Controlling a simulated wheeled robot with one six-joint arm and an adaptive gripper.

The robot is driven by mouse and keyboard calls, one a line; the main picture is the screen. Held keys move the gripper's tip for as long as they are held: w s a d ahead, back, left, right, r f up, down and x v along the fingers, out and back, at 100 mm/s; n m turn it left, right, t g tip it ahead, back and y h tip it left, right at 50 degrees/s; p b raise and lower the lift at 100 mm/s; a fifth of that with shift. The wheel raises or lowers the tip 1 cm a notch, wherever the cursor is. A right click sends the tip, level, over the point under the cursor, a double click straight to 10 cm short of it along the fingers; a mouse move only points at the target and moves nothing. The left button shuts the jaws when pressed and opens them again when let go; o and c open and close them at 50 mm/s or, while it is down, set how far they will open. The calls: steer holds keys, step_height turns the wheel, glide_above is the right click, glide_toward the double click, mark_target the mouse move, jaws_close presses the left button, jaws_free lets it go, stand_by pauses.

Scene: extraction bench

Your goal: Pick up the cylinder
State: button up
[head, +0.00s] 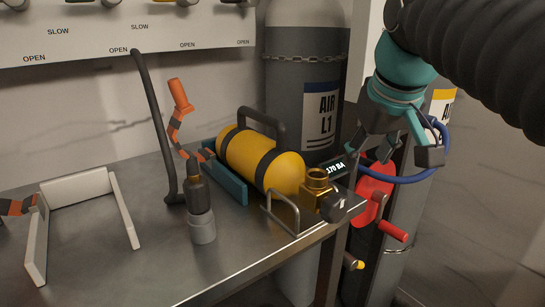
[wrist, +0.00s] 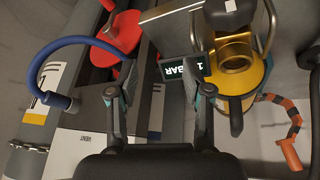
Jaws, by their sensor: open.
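The yellow cylinder (head: 262,160) with black bands lies on its side on the bench, in a teal cradle (head: 226,176) with a black carry handle (head: 268,125) above it. Its brass valve (head: 317,187) and dark knob point to the front right. A small display (head: 336,167) reading in BAR shows beside the valve. My gripper (head: 392,150) is open and empty, above and right of the valve end, apart from the cylinder as far as I can see. In the wrist view the yellow and brass end (wrist: 235,97) is right of my open fingers (wrist: 160,85); the display shows between the fingertips.
A dark upright tool (head: 200,205) in a grey holder and a white frame (head: 75,187) stand on the bench (head: 165,265). Large grey gas bottles (head: 303,70) stand behind. A red crank (head: 374,190) and blue hose (head: 410,178) are at the right, beyond the bench edge.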

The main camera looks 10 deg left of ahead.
steer(key=w+a+r+n, duration=0.2)
steer(key=w+a+r, duration=0.2)
steer(key=a+r, duration=0.4)
steer(key=n+y+p, duration=0.1)
steer(key=n+p, duration=0.1)
steer(key=n, duration=0.1)
glide_toward(261, 113)
steer(key=x, duration=0.6)
steer(key=shift+w+a+r, duration=0.1)
steer(key=shift+w+a, duration=0.1)
steer(key=shift+w, duration=0.2)
steer(key=shift+s+f+x, duration=0.1)
steer(key=shift+s+x, duration=0.1)
steer(key=shift+x, duration=1.1)
steer(key=shift+s+f+x, duration=0.1)
steer(key=shift+s+x, duration=0.1)
steer(key=shift+x, duration=1.05)
steer(key=shift+d+f, duration=0.15)
steer(key=shift+f, duration=0.1)
jaws_close()
steer(key=shift+r, duration=0.2)
